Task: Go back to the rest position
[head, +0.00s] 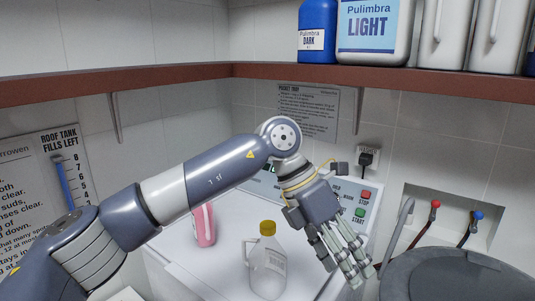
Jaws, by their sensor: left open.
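My left arm reaches in from the left across the picture. My left gripper (342,262) hangs at its end with the fingers pointing down and to the right. It is open, and I see nothing between its fingers. It is in front of the white machine (225,272) and partly hides its control panel. A clear jug with a yellow cap (269,268) stands on the machine's top, left of the gripper in the picture. A pink bottle (204,227) stands farther left, its upper part hidden by my arm. My right gripper is not in view.
A brown shelf (400,79) above holds a blue bottle (317,30), a white jug marked LIGHT (373,30) and other containers. A dark round lid (455,277) is at lower right, below the red tap (435,204) and blue tap (478,215). A plugged socket (368,155) is on the wall.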

